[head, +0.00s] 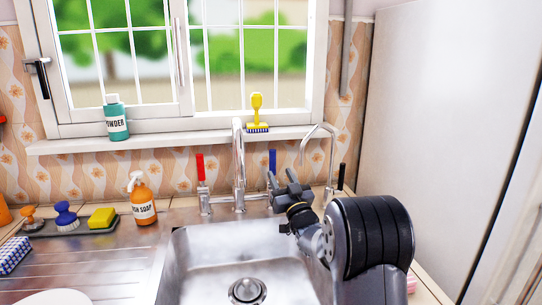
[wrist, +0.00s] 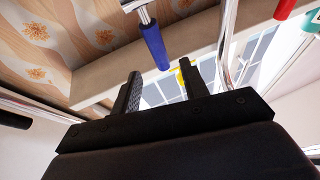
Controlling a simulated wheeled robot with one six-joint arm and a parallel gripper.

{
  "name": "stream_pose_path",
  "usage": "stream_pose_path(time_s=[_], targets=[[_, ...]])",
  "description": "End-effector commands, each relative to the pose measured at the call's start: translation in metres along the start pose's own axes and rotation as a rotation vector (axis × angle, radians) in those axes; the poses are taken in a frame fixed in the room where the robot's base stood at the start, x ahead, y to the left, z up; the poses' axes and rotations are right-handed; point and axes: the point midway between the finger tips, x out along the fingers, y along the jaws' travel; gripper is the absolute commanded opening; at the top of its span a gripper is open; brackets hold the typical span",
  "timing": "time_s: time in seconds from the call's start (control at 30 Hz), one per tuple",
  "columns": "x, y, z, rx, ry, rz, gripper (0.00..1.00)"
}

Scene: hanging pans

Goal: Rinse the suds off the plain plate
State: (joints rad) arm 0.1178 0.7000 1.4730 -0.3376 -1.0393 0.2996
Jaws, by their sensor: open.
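The sink (head: 205,265) is a steel basin with a round drain (head: 247,291), and no plate shows in its visible part. A pale rounded edge, perhaps a plate (head: 60,297), is cut off at the bottom left of the head view; I cannot tell its pattern or any suds. The tall chrome faucet (head: 239,165) has a red handle (head: 200,168) on its left and a blue handle (head: 272,160) on its right. My gripper (head: 281,177) is open and empty, close to the blue handle. In the wrist view the blue handle (wrist: 155,47) lies just beyond my open fingertips (wrist: 161,80).
A second thin tap (head: 330,155) with a black lever stands right of my gripper. A soap bottle (head: 142,203), a yellow sponge (head: 102,217) and brushes stand left of the sink. A powder bottle (head: 116,120) and yellow brush (head: 257,115) are on the sill. A tall white panel (head: 440,120) bounds the right.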

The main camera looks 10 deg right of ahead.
Motion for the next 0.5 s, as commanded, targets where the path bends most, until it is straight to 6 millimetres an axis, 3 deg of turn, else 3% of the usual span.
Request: stream_pose_path(time_s=[0.5], targets=[[0.078, 0.000, -0.001, 0.001, 0.000, 0.000, 0.42]])
